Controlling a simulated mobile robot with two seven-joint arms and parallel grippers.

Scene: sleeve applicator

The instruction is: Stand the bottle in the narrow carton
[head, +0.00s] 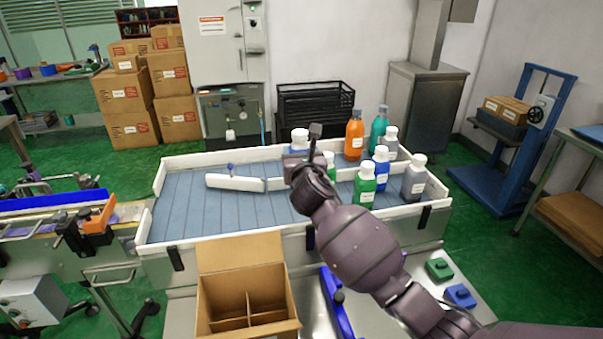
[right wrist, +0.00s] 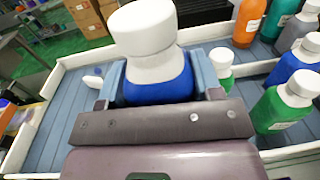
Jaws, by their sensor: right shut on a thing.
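My right gripper (head: 305,160) reaches over the walled conveyor and is shut on a blue bottle with a white cap (right wrist: 150,55). In the right wrist view, the two fingers (right wrist: 155,85) clasp its blue body just below the white shoulder. My left gripper is not in view.
Several other bottles stand to the right on the conveyor, including orange (head: 354,135), green (head: 365,187) and grey (head: 413,180). A white guide rail (head: 235,182) lies across the conveyor's middle. The conveyor's left part is clear. A blue fixture (head: 337,305) stands right of the carton.

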